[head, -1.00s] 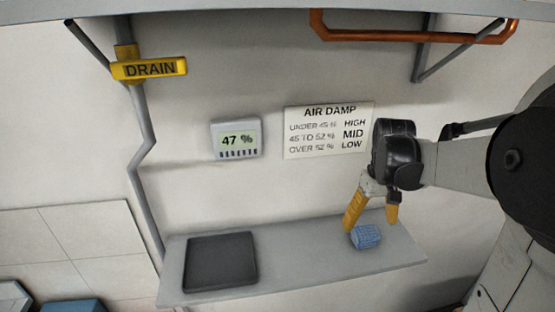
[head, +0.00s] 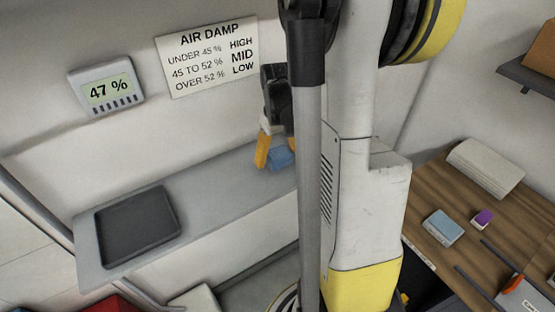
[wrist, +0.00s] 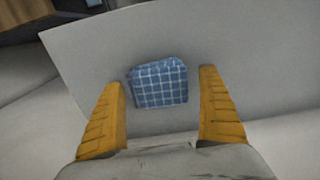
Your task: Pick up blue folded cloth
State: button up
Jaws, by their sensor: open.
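The blue folded cloth (wrist: 160,84) has a white check pattern and lies on the grey shelf (wrist: 100,60). In the wrist view it sits between and slightly beyond the two yellow fingers of my gripper (wrist: 163,105), with clear gaps on both sides. My gripper is open and empty. In the head view my gripper (head: 270,152) points down at the cloth (head: 281,158), near the right visible part of the shelf (head: 215,190). My own arm and column hide the shelf's right end there.
A dark tray (head: 124,255) lies on the shelf's left part, with bare shelf between it and the cloth. A wall display reading 47 % (head: 106,88) and an AIR DAMP sign (head: 208,57) hang above. A wooden table (head: 465,205) with several items stands at right.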

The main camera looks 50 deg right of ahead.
aim_at(279, 152)
jog(key=shift+f, duration=0.35)
jog(key=c, duration=1.2)
jog(key=shift+c, duration=0.2)
jog(key=shift+r, duration=0.15)
jog(key=r, duration=0.2)
jog(key=r+p, duration=0.1)
jog(key=r, duration=0.1)
jog(key=shift+s+d+r, duration=0.1)
jog(key=shift+s+r, duration=0.1)
jog(key=shift+r, duration=0.05)
jog(key=s+d+r+p, duration=0.1)
jog(key=s+r, duration=0.2)
jog(key=s, duration=0.2)
jog(key=s+d+r, duration=0.2)
jog(key=s+r, duration=0.1)
jog(key=s, duration=0.2)
jog(key=shift+s+d+r+p, duration=0.15)
jog(key=shift+s+d+p, duration=0.15)
jog(key=shift+p, duration=0.1)
